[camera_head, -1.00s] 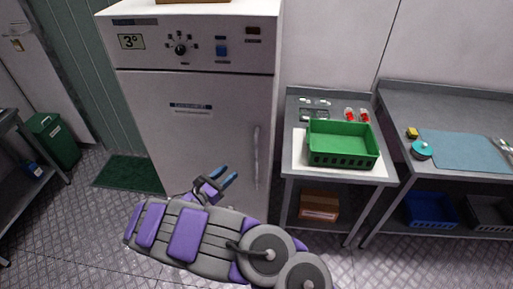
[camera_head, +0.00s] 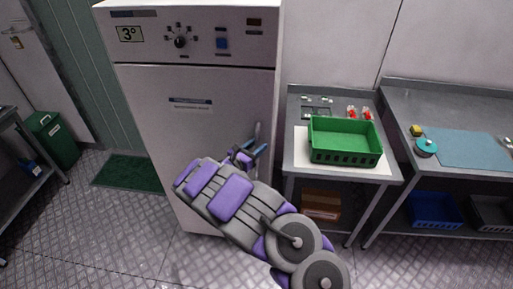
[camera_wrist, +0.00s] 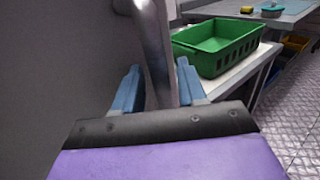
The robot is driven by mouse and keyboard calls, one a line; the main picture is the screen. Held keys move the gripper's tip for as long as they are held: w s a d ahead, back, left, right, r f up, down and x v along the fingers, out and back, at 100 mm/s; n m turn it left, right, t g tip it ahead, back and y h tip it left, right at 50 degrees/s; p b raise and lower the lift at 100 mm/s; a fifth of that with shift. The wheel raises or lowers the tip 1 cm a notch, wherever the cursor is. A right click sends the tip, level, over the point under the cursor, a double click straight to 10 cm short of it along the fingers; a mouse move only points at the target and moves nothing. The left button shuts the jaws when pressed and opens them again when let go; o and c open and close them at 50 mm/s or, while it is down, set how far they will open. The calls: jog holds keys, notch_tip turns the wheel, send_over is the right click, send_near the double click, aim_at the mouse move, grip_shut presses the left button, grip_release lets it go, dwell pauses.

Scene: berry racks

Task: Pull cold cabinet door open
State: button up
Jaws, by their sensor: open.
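The cold cabinet (camera_head: 150,80) is a tall white unit with a dial and a 3° display on its upper panel. Its door (camera_head: 200,125) looks shut. The vertical bar handle (camera_head: 258,135) is at the door's right side, and its lower part is hidden behind my gripper. My gripper (camera_head: 256,150) is open at the handle's lower part. In the wrist view the grey handle (camera_wrist: 157,50) runs down between the two blue fingers (camera_wrist: 157,85), with a gap visible to the right finger. I cannot tell if either finger touches it.
A green crate (camera_head: 345,155) stands on a steel table (camera_head: 300,165) right of the cabinet, with a cardboard box (camera_head: 320,204) below. Another bench (camera_head: 400,98) is further right. A green mat (camera_head: 128,173) and green bin (camera_head: 52,138) are at left. Floor before the cabinet is clear.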

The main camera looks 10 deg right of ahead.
jog(key=shift+c, duration=0.4)
grip_shut()
